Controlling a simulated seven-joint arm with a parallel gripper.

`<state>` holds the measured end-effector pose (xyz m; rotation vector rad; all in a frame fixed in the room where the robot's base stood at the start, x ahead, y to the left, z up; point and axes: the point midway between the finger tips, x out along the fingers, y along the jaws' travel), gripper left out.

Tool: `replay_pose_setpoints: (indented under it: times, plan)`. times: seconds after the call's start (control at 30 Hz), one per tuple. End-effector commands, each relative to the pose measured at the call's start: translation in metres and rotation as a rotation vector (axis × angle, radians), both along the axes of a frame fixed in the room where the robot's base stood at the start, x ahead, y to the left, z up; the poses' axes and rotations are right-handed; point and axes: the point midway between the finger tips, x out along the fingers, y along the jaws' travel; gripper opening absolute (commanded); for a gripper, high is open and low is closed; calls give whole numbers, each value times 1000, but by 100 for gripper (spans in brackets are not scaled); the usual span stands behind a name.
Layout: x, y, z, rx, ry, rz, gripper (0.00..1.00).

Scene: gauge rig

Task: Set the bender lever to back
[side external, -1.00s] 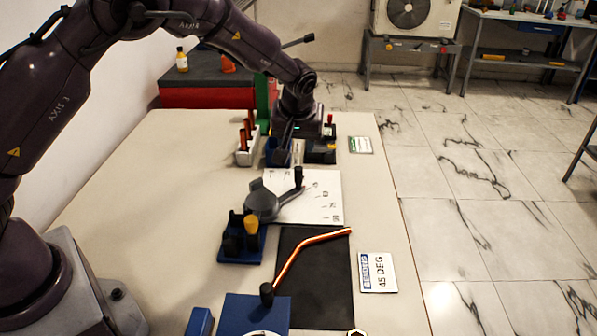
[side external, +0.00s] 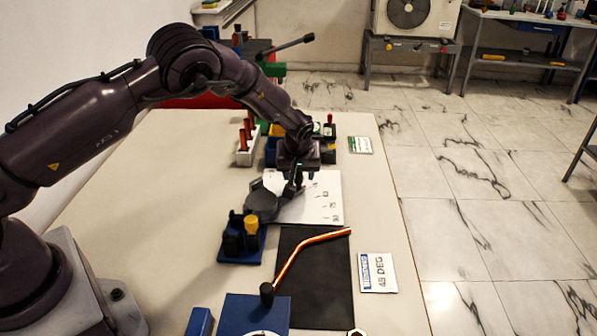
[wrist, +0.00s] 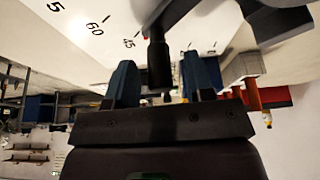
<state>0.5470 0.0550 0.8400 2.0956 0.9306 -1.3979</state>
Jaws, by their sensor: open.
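The bender has a grey round body (side external: 262,204) beside a white angle plate (side external: 322,208). In the wrist view the plate (wrist: 95,25) shows degree marks, including 60 and 45. The bender lever's black upright handle (wrist: 158,65) stands between my two blue fingers in the wrist view. My gripper (wrist: 160,82) is open around the handle, with gaps on both sides. In the side view my gripper (side external: 295,188) is low over the plate's left part and hides most of the handle.
A blue holder (side external: 242,245) with black and yellow pieces stands just in front of the bender. A bent orange pipe (side external: 290,262) lies on a black mat (side external: 325,285), beside a 45 DEG card (side external: 377,273). A white rack (side external: 245,150) stands behind. The table's left side is clear.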

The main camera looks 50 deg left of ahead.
Motion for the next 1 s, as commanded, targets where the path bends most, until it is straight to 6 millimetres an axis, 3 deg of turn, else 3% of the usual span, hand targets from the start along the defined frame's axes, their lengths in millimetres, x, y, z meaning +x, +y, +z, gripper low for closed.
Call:
replay_pose_setpoints:
  times: [0.3,0.5,0.53,1.0]
  plan:
    - [1,0,-3,0,0,-1,48]
    - [1,1,-2,0,0,-1,2]
    - [1,1,-2,0,0,-1,0]
    - [0,12,-2,2,1,90,0]
